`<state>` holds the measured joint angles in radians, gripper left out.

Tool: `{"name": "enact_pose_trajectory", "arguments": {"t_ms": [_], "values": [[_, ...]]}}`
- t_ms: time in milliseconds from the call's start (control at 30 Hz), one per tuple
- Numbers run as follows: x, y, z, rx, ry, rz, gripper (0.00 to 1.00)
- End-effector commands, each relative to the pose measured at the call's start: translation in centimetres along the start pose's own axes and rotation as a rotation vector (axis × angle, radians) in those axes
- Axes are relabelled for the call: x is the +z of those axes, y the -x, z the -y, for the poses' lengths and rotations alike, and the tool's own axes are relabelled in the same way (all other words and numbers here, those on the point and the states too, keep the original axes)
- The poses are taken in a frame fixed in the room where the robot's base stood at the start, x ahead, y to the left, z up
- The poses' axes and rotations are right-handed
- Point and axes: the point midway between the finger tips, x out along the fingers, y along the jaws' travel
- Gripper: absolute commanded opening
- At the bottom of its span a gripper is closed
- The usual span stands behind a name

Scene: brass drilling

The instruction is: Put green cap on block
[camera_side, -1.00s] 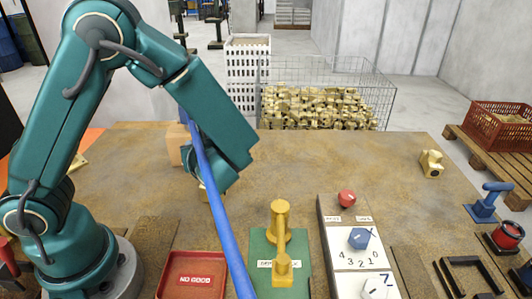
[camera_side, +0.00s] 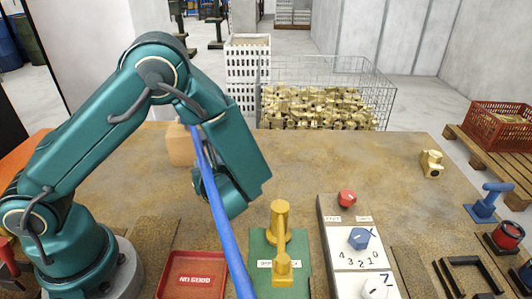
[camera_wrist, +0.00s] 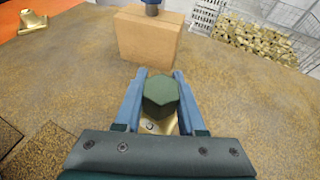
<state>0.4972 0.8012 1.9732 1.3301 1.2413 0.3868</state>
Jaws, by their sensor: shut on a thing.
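A dark green hexagonal cap (camera_wrist: 161,92) is between the two blue fingers of my gripper (camera_wrist: 160,76) in the wrist view. The gripper is shut on it. A brass piece (camera_wrist: 158,124) shows just below the cap between the fingers; I cannot tell whether the two touch. A tan block (camera_wrist: 149,38) stands ahead of the fingertips, apart from them, with a blue post at its top. The block also shows in the side view (camera_side: 180,147), behind my arm. My fingers and the cap are hidden there by my arm.
A red tray (camera_side: 192,275), a green plate with a yellow lever (camera_side: 281,235) and a dial panel (camera_side: 357,240) line the front of the table. A brass fitting (camera_side: 432,164) lies at the right. The middle right is clear. A blue hose crosses in front of my arm.

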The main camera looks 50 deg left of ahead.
Motion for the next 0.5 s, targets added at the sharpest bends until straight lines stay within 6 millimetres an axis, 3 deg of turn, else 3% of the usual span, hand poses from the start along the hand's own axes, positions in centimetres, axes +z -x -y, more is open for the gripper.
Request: {"name": "enact_pose_trajectory", "arguments": {"t_ms": [33, 100, 500], "values": [[-0.13, -0.05, 0.01, 0.000, -0.001, 0.000, 0.43], [-0.09, -0.03, 0.01, 0.000, 0.000, 0.000, 0.69], [0.20, 0.09, 0.01, 0.000, 0.002, 0.000, 0.69]]}}
